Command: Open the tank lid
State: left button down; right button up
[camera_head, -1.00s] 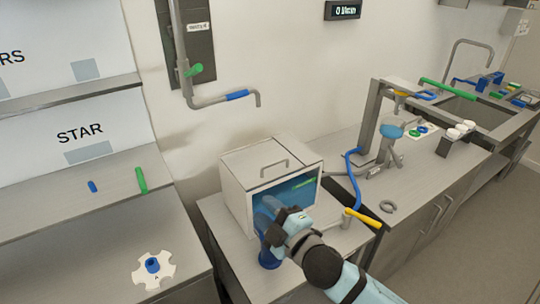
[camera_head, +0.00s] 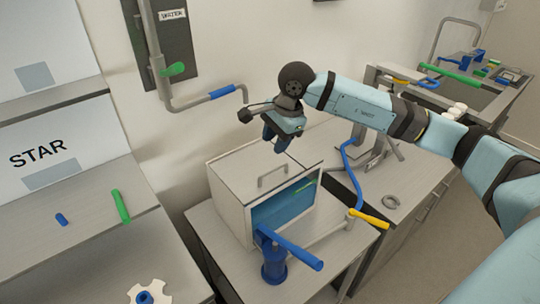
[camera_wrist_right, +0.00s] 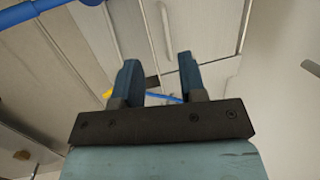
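The tank (camera_head: 234,207) is a white box with a blue-tinted front window, standing on the grey bench. Its lid (camera_head: 235,175) lies flat and closed on top, with a thin grey handle (camera_head: 272,172) near the front edge. My right gripper (camera_head: 277,143) is above the lid in the head view, fingers pointing down, apart from the handle as seen there. In the right wrist view the fingers of my right gripper (camera_wrist_right: 160,80) are spread, with nothing held between them. My left gripper is not in view.
A blue valve with a lever (camera_head: 274,264) stands in front of the tank. A yellow-handled tap (camera_head: 370,218) and blue hose (camera_head: 353,178) are to its right. A wall pipe with a blue sleeve (camera_head: 221,92) runs behind my right gripper. A grey ring (camera_head: 391,201) lies on the counter.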

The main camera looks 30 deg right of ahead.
aim_at(278, 166)
jog(key=w+d+r+h, duration=0.1)
jog(key=d+h, duration=0.1)
jog(key=d, duration=0.2)
jog(key=f+p, duration=0.1)
jog(key=f, duration=0.3)
jog(key=w+f+p, duration=0.1)
jog(key=f, duration=0.3)
jog(key=w+f+p, duration=0.1)
jog(key=f, duration=0.3)
jog(key=shift+w+a, duration=0.1)
jog(key=shift+a, duration=0.15)
jog(key=shift+w+f, duration=0.1)
jog(key=shift+f, duration=0.4)
grip_shut()
